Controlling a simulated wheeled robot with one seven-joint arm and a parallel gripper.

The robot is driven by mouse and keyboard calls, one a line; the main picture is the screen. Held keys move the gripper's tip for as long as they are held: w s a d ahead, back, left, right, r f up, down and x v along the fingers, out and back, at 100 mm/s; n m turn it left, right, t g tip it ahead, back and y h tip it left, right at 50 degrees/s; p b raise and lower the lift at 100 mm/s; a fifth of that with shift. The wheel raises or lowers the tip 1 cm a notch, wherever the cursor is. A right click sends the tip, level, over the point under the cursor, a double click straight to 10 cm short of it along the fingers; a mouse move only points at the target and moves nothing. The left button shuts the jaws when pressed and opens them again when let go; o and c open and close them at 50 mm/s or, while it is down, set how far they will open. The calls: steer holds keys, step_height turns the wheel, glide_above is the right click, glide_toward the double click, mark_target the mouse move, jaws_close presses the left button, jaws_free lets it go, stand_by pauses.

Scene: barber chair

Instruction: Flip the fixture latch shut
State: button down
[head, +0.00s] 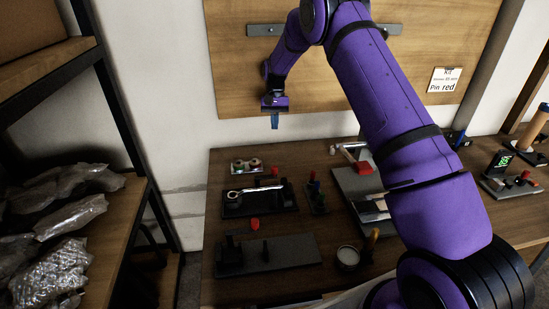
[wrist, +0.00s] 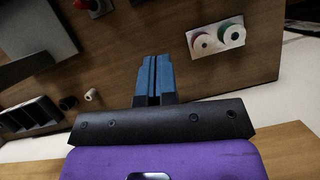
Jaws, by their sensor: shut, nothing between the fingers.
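My gripper (head: 274,122) has blue fingertips pointing down, high above the back of the workbench in the head view. In the wrist view the blue fingers (wrist: 154,78) are pressed together with nothing between them. A grey fixture plate (head: 350,183) lies right of centre, with a red part (head: 364,168) and a pale bar at its back; my arm hides some of it. A darker grey fixture plate (head: 290,252) with black uprights lies at the front left. I cannot tell which carries the latch or how it stands. My gripper touches neither.
A small plate with two rolls (head: 247,166) sits below my gripper; it also shows in the wrist view (wrist: 215,40). A black tray (head: 232,208) holds a wrench. A round tin (head: 348,257) stands at the front. A shelf (head: 115,215) holds bags at left.

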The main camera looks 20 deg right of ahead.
steer(key=shift+f, duration=0.1)
steer(key=s+a+f, duration=0.2)
steer(key=s+f, duration=0.5)
steer(key=f, duration=0.2)
steer(key=shift+s+a, duration=0.15)
steer(key=shift+a, duration=0.2)
